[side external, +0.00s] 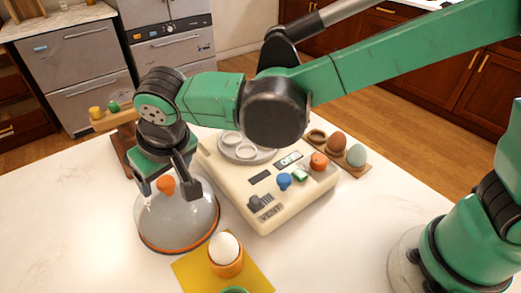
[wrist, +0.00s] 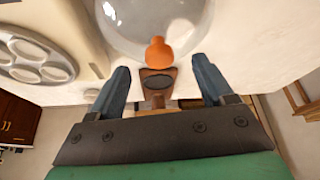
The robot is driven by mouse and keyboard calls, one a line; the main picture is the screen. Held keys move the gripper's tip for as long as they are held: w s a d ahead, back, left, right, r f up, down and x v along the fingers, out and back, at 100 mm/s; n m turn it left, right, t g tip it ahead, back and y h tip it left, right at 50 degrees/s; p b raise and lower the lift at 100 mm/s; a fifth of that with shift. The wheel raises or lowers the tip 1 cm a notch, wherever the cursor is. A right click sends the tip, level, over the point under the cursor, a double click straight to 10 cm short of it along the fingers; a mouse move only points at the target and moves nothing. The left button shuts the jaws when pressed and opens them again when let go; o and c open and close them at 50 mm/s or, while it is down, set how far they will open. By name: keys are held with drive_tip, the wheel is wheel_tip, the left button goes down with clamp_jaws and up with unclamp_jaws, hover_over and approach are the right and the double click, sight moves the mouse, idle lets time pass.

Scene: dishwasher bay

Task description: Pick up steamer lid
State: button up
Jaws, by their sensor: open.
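The steamer lid (side external: 182,222) is a clear dome with an orange rim and an orange knob (side external: 166,185) on top. It rests on the white counter, left of the cream steamer base (side external: 275,205). In the wrist view the lid's dome (wrist: 120,25) is at the top, with its knob (wrist: 158,49) near the middle. My gripper (side external: 169,189) is above the lid with its fingers apart, one on each side of the knob. In the wrist view the gripper (wrist: 161,72) is empty, and the knob shows between and just beyond the fingertips, with no visible contact.
A white egg (side external: 224,247) stands in an orange cup on a yellow mat (side external: 195,270), close to the lid's front. A wooden holder (side external: 351,168) with a brown egg and a pale egg is right of the base. A wooden stand (side external: 122,145) is behind left. Counter left of the lid is clear.

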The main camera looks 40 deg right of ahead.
sight(173, 200)
drive_tip(key=shift+x, duration=1.35)
clamp_jaws()
